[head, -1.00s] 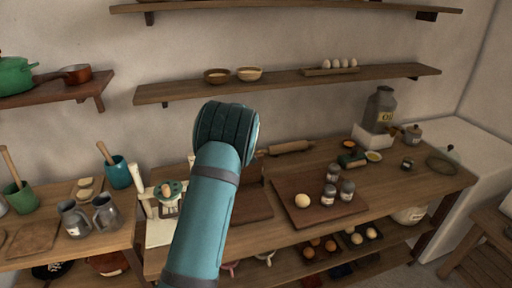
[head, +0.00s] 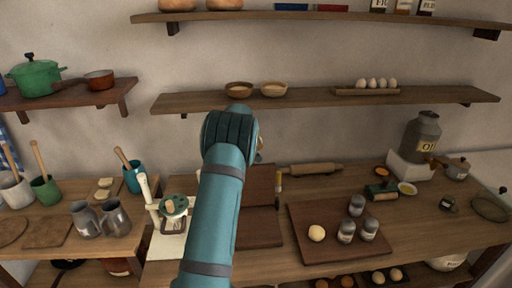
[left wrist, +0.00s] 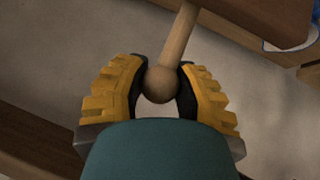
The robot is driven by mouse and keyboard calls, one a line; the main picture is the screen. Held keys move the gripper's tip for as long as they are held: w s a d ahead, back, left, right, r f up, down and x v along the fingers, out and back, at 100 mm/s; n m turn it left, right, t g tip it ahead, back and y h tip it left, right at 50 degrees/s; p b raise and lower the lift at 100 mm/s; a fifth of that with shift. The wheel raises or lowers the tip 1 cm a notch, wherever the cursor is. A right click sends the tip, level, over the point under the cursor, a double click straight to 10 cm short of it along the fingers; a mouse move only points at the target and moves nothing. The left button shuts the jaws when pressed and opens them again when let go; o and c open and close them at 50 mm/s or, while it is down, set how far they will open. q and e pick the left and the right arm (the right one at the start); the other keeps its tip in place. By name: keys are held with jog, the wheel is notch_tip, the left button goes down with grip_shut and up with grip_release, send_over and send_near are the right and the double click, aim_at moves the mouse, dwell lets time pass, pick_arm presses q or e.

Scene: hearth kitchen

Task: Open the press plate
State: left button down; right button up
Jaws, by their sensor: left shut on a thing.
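The wooden press stands on the counter behind my left arm in the head view. Its upper plate (head: 262,186) looks raised and steeply tilted at the back of the flat lower board (head: 258,230); the arm hides their left parts. In the left wrist view, my left gripper (left wrist: 162,76) is shut on a wooden handle (left wrist: 183,34) with a round knob at its end. The handle runs up to a brown wooden piece (left wrist: 258,14), apparently the plate. In the head view my left gripper is mostly hidden behind its arm. My right gripper is not in view.
To the right, a board (head: 312,244) bears a dough ball (head: 317,233) and grey jars (head: 346,231). A white-based juicer-like device (head: 169,246) stands close on the left. A shelf (head: 315,100) runs above.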

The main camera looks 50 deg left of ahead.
pick_arm(q)
jog(key=shift+r, duration=0.15)
jog(key=c, duration=0.6)
grip_release()
jog(key=shift+s, duration=0.15)
jog(key=v, duration=1.2)
